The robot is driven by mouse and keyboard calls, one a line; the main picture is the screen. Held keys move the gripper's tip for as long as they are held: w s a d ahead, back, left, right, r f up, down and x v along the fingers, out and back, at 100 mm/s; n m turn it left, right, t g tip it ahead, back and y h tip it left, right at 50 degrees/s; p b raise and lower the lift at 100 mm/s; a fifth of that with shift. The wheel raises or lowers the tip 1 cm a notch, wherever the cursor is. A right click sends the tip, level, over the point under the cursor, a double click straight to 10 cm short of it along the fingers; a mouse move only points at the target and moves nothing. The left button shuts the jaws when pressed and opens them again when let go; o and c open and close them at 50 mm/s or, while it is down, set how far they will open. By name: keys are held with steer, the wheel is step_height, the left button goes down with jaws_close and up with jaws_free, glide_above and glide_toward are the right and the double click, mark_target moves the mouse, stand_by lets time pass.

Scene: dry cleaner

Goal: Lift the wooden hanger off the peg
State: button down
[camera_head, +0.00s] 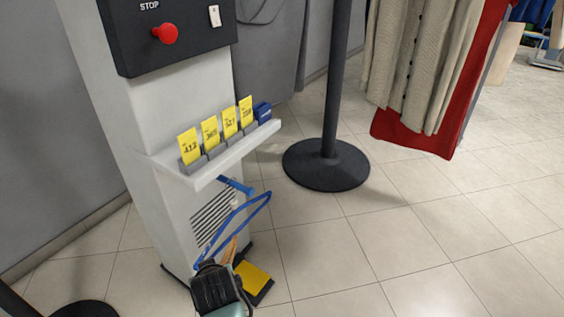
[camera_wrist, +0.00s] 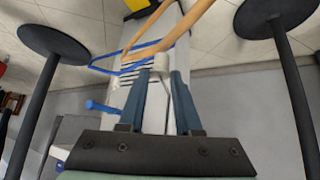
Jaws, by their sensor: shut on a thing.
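The wooden hanger (camera_wrist: 189,22) shows as light brown bars just beyond my fingertips in the wrist view. In the head view only a small part of it (camera_head: 229,250) shows above my gripper (camera_head: 216,284). In the wrist view my gripper (camera_wrist: 161,82) is shut on the hanger, with a pale piece between the fingertips. The blue peg (camera_head: 236,186) sticks out under the machine's shelf; its end (camera_wrist: 101,107) is left of my fingers in the wrist view. I see no wooden part touching the peg, but the hanger's hook is not clearly visible.
A blue hanger (camera_head: 238,218) is close beside the wooden one, below the shelf (camera_head: 229,159) with yellow number cards. A yellow and black object (camera_head: 253,281) is on the floor by the machine. A black post base (camera_head: 326,165) stands to the right. Open tiled floor lies right.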

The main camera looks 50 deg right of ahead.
steer(key=s+d+f+m+g+h+b, duration=0.1)
steer(key=s+d+f+m+b, duration=0.2)
steer(key=d, duration=0.8)
steer(key=s+d+f+m+g+h+b, duration=0.1)
steer(key=d+f+m+h+b, duration=0.3)
steer(key=d, duration=0.7)
steer(key=s+a, duration=0.2)
steer(key=a, duration=1.1)
steer(key=s+a+r+n+y+p, duration=0.1)
steer(key=a, duration=1.2)
steer(key=s+a+n+y+p, duration=0.1)
steer(key=s+a, duration=0.1)
steer(key=a, duration=1.1)
steer(key=shift+s+a+r, duration=0.2)
steer(key=shift+s, duration=0.1)
